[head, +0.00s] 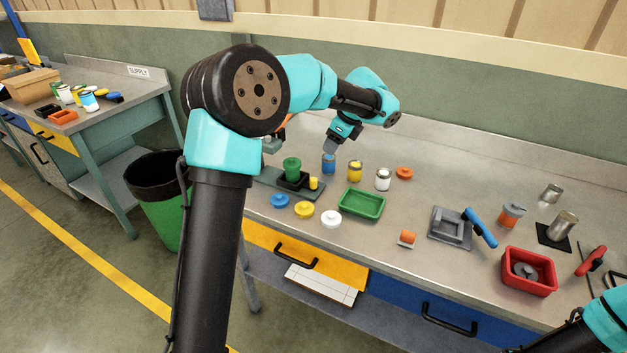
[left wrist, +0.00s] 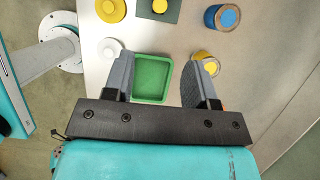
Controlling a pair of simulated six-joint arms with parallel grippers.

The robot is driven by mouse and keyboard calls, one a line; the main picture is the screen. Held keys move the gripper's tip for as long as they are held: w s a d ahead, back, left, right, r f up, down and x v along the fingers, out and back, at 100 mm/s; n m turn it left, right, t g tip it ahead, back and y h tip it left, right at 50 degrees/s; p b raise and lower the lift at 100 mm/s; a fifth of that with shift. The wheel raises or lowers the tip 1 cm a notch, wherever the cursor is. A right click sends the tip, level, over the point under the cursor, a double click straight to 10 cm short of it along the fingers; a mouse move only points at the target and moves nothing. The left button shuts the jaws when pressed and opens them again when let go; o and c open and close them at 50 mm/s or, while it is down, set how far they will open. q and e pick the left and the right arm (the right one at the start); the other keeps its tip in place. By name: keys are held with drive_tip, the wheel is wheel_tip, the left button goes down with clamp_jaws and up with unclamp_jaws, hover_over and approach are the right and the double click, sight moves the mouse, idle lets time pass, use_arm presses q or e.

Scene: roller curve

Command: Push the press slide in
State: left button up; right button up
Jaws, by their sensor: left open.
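The press has a dark green base (head: 268,183) on the bench at the left. A black slide tray (head: 293,183) on it carries a green jar (head: 292,166), with a yellow knob (head: 314,184) at its right end. My arm hides the rear of the press. In the left wrist view, part of the base (left wrist: 174,17) and the knob (left wrist: 160,5) show at the top edge. My left gripper (head: 332,149) is open and empty, above the bench to the right of the press, near the blue jar (head: 328,166). My right gripper is out of view.
Yellow-lidded (head: 355,171) and white-lidded (head: 383,179) jars stand to the right. Blue (head: 280,200), yellow (head: 304,209) and white (head: 331,219) lids lie in front, beside a green tray (head: 362,204). A red bin (head: 529,270) sits farther right.

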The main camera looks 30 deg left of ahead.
sight(314, 179)
use_arm(q)
drive_tip(key=shift+f, duration=0.1)
drive_tip(key=x, duration=1.7)
drive_tip(key=shift+f, duration=0.2)
clamp_jaws()
